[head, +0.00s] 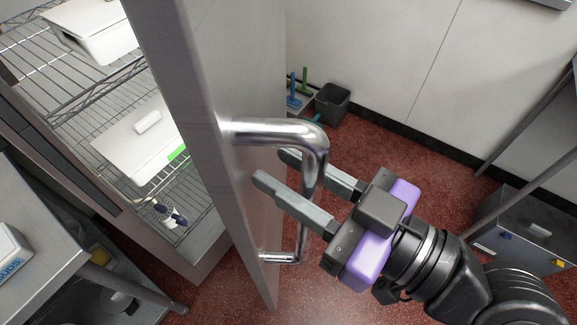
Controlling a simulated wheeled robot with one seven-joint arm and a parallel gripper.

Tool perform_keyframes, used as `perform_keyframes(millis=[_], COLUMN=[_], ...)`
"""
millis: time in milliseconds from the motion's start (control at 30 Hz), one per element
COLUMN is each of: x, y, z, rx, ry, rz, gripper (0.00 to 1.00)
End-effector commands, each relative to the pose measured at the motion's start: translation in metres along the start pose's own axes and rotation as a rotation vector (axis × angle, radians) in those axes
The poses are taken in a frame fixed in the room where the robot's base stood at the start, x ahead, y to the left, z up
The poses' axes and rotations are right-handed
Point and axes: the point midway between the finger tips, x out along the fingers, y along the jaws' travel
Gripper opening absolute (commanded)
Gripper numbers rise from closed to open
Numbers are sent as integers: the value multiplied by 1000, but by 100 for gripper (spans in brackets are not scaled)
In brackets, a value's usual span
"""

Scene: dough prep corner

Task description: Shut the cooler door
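The cooler door (195,85) is a grey metal panel standing open, its edge toward me. Wire shelves of the cooler show to its left. A chrome bar handle (313,165) stands out from the door's right face. My gripper (270,165) is at the handle, with one finger on the near side and the other behind the bar. The two fingers are spread apart, and the handle's upright part passes between them. Whether either finger touches the bar I cannot tell.
White lidded containers (140,140) sit on the cooler's wire shelves. A metal table (35,215) stands at the lower left. A dark bin (332,104) is by the back wall, and a grey box (525,228) is at the right. Red floor (390,155) between them is clear.

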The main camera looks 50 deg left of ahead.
Motion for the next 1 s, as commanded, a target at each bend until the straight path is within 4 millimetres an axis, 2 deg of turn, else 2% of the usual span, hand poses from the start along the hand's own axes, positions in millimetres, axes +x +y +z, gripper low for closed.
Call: perform_keyframes(millis=[33,200,1000], x=[0,0,0], y=[0,0,0], z=[0,0,0], rx=[0,0,0], ry=[0,0,0], rz=[0,0,0], gripper=[31,0,0])
